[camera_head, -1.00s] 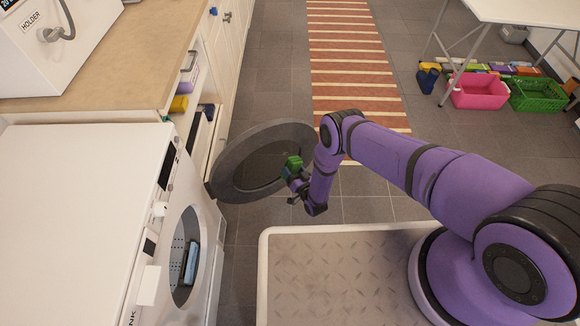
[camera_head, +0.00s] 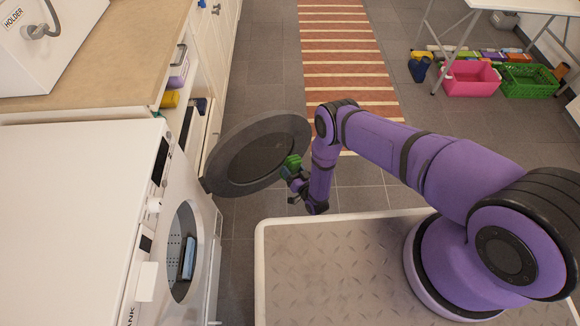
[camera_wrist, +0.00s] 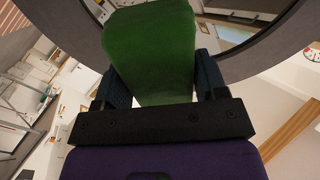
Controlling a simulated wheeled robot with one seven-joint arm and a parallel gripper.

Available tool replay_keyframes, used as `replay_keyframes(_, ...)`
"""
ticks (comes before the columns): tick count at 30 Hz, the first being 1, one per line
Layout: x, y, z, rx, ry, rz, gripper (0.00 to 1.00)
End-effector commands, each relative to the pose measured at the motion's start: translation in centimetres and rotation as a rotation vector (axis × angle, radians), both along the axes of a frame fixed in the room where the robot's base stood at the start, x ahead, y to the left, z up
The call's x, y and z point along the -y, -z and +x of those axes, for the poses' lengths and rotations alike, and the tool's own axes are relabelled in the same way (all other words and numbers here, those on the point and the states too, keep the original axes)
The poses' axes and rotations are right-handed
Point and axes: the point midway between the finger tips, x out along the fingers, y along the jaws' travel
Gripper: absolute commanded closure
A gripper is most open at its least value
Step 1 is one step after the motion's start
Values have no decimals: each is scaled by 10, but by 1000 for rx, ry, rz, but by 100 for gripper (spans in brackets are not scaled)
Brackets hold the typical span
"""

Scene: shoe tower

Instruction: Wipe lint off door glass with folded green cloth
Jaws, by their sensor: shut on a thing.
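The folded green cloth (camera_head: 291,163) is held at the end of my purple arm. In the wrist view the cloth (camera_wrist: 150,50) stands between the two dark fingers of my gripper (camera_wrist: 158,88), which is shut on it. The round washer door (camera_head: 205,185) is swung open, with a grey rim and dark glass (camera_head: 258,158). My gripper (camera_head: 292,172) is at the right edge of the door, with the cloth close to the rim. I cannot tell whether the cloth touches the door. In the wrist view the door rim (camera_wrist: 265,55) curves behind the cloth. No lint can be made out.
The white washer (camera_head: 75,200) stands at left, its round opening showing a blue thing (camera_head: 188,257) inside. A beige counter (camera_head: 110,65) is behind it. A striped rug (camera_head: 345,60) lies on the grey floor. Pink (camera_head: 470,80) and green (camera_head: 528,82) crates sit under a table at far right.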

Motion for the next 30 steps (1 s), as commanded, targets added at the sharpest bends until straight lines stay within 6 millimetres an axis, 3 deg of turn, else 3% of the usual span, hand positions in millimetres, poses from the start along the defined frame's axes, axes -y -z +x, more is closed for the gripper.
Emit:
replay_keyframes(17,0,0,0,1,0,0,57)
replay_keyframes(30,-16,-9,31,13,14,7,57)
